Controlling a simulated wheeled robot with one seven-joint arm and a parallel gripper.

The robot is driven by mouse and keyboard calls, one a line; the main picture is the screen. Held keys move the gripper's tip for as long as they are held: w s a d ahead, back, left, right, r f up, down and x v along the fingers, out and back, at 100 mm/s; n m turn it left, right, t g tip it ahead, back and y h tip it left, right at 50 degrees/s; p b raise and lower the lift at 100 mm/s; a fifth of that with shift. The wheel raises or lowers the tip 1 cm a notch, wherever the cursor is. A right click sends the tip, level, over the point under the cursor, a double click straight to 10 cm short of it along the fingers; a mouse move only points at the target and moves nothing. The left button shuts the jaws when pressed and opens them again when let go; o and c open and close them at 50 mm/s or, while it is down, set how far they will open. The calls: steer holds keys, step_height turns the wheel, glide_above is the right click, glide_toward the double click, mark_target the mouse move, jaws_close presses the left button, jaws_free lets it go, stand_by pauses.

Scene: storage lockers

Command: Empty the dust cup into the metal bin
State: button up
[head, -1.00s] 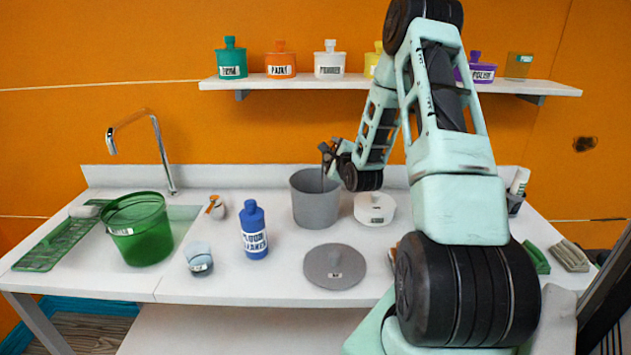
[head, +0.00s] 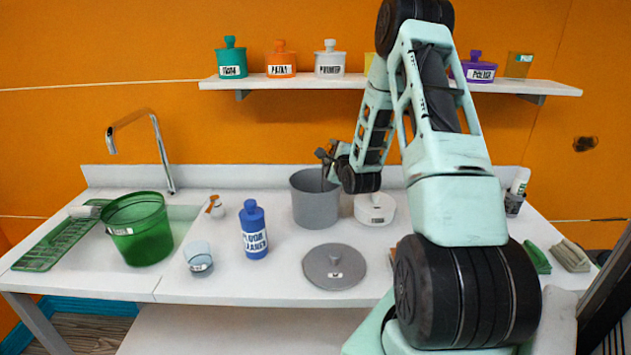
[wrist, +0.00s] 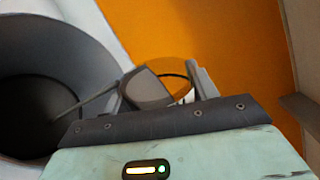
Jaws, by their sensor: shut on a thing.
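The grey metal bin (head: 315,208) stands open on the counter, left of the white round container; in the wrist view its rim and dark inside (wrist: 40,105) fill the left. My gripper (head: 326,157) is at the bin's back right rim, above the opening. In the wrist view, my gripper (wrist: 160,92) is shut on a small round thing (wrist: 147,90), seemingly the dust cup, with a dark grey part and a thin dark rim. A thin grey bar reaches from it toward the bin. Its contents cannot be made out.
The bin's grey lid (head: 334,267) lies in front of it. A blue bottle (head: 254,230), a clear cup (head: 199,257) and a green bucket (head: 138,230) stand to the left. A white round container (head: 375,209) is close on the right. A shelf (head: 390,86) holds several jars above.

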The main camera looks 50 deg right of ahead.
steer(key=shift+w+a+r+n+b, duration=0.15)
steer(key=shift+w+a+n+b, duration=0.3)
steer(key=shift+a+n, duration=0.35)
stand_by(0.8)
steer(key=shift+w+r+n+b, duration=0.2)
steer(key=shift+n+b, duration=0.25)
steer(key=shift+n, duration=0.35)
stand_by(0.5)
steer(key=shift+w+a+f+n+g+h+b, duration=0.1)
steer(key=shift+a+f+n+g+h+b, duration=0.2)
steer(key=shift+f+n+h+b, duration=0.6)
stand_by(0.5)
steer(key=shift+w+a+r+n+y+b, duration=0.2)
steer(key=shift+r+n+y+b, duration=0.15)
steer(key=shift+n+b, duration=0.45)
stand_by(0.8)
